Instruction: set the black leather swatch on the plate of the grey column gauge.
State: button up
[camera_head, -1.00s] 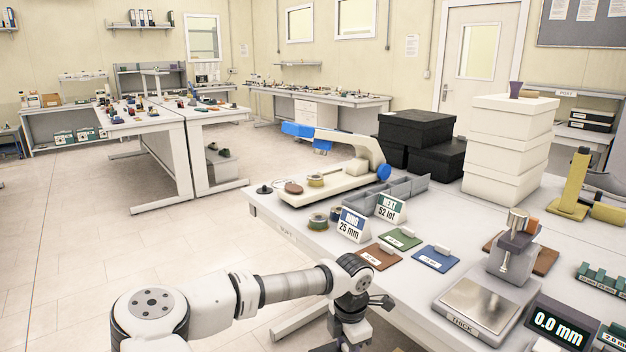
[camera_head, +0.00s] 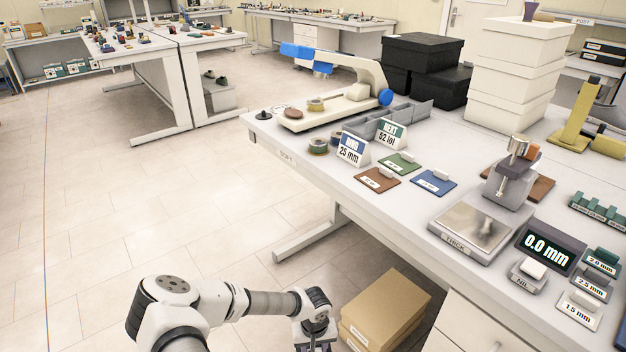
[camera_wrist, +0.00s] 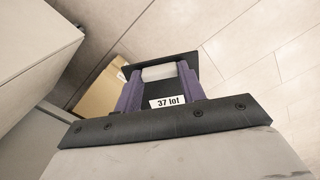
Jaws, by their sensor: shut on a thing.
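The black leather swatch (camera_wrist: 160,90) shows in the wrist view with a pale grip block and a "37 lot" label. My gripper (camera_wrist: 159,73) has its two purple fingers shut on the swatch, one on each side of the block. In the head view my wrist hangs low off the table's near side, and the swatch cannot be made out there. The grey column gauge (camera_head: 508,178) stands on the table at the right. Its bare metal plate (camera_head: 474,226), marked THICK, carries nothing. The readout (camera_head: 546,247) shows 0.0 mm.
Small labelled blocks (camera_head: 579,308) stand right of the plate. Cardboard boxes (camera_head: 385,305) sit on the floor beneath the table's near edge.

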jog(key=shift+s+a+f+m, duration=0.15)
jog(key=shift+s+f+m, duration=0.35)
jog(key=shift+f+m, duration=0.3)
jog(key=shift+w+r, duration=0.25)
jog(key=w+r, duration=0.3)
jog(key=r, duration=0.2)
jog(key=shift+w, duration=0.4)
